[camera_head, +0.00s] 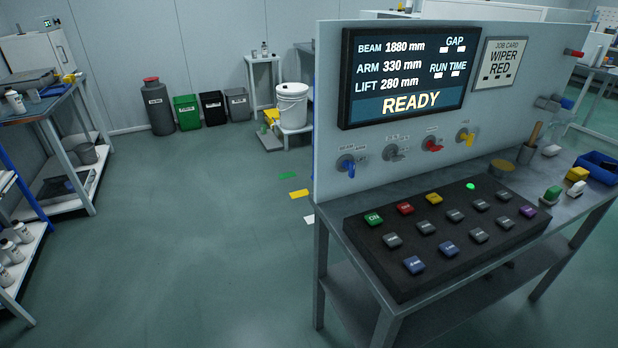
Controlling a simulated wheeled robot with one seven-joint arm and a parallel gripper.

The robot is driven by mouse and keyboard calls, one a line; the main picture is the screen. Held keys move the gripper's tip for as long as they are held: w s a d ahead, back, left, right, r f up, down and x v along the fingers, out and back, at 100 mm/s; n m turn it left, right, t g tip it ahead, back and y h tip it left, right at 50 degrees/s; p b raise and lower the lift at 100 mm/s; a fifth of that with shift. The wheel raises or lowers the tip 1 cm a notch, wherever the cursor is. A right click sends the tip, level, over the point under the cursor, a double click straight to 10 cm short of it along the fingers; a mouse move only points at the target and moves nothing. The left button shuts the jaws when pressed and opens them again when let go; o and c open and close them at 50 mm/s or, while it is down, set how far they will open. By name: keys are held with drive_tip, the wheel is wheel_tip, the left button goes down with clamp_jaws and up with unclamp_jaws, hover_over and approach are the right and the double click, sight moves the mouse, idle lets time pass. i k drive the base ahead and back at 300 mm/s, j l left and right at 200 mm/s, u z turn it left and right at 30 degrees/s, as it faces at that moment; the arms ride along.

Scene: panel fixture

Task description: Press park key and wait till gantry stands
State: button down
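A black key panel (355,238) lies on the fixture's bench. It carries a green key (373,219) that seems to read ON, a red key (405,208), a yellow key (434,198), several grey keys (424,228), two blue keys (414,264) and a purple key (528,211). Most labels are too small to read, so I cannot tell which is the park key. A green lamp (470,186) is lit. The display (402,75) reads BEAM 1880 mm, ARM 330 mm, LIFT 280 mm and READY. No gantry is recognisable. My gripper is not in view.
Blue, grey, red and yellow knobs (347,166) line the upright board. A job card (499,62) reads WIPER RED. A blue bin (597,168) and small blocks lie at the bench's right. Shelving (60,110) stands left; the floor (200,250) between is clear.

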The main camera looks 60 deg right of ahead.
sight(426, 227)
drive_tip(key=z, duration=1.65)
